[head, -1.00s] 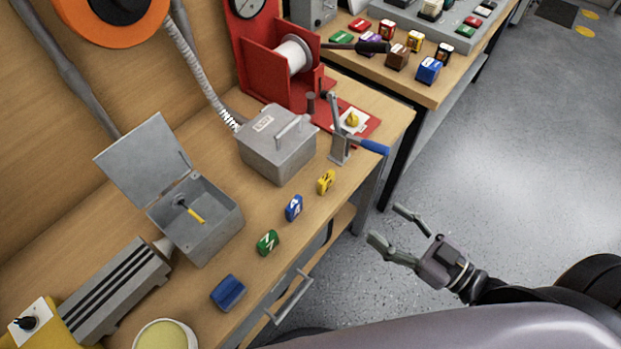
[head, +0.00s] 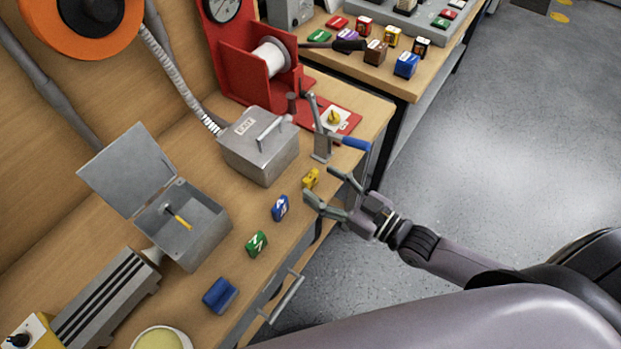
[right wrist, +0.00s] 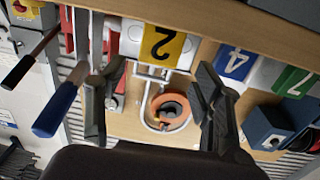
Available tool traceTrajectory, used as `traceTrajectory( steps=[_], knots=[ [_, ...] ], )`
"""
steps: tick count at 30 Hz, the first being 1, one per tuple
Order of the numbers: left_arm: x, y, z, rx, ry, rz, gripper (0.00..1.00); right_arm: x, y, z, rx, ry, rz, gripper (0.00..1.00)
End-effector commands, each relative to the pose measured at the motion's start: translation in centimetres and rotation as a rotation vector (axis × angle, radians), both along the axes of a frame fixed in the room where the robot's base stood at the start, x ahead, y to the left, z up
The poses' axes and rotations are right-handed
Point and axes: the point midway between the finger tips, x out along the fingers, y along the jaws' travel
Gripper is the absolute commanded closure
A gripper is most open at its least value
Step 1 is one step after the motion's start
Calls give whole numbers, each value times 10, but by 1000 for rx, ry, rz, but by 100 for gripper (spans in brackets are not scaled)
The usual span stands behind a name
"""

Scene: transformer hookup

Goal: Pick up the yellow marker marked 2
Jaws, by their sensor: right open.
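The yellow marker (head: 311,178) stands on the wooden bench near its front edge, beside the blue marker. In the right wrist view the yellow marker (right wrist: 163,44) shows a black 2, upside down, ahead of the fingers. My right gripper (head: 318,182) is open and empty, its fingertips close to the yellow marker at the bench edge. In the right wrist view its two fingers (right wrist: 160,90) are spread wide, with the marker between their lines and apart from them. My left gripper is not in view.
A blue marker (head: 281,208) and a green marker (head: 257,244) stand in the same row, with a blue block (head: 220,295) beyond. A lever with a blue handle (head: 354,143) stands close behind the yellow marker. A grey lidded box (head: 262,160) is also near.

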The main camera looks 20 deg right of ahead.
Motion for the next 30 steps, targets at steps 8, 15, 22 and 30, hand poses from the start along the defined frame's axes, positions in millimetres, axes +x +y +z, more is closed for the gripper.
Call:
traceTrajectory(
  steps=[8, 15, 22, 30],
  knots=[
    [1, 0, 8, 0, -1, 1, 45, 34, 19, -1, 2, -2, -1, 39],
    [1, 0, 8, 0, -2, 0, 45, 37, 22, -3, -1, -1, 0, 39],
    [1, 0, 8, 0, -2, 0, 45, 37, 22, -3, -1, -1, 0, 50],
    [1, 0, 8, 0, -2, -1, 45, 37, 22, -3, -1, -1, 0, 68]
  ],
)
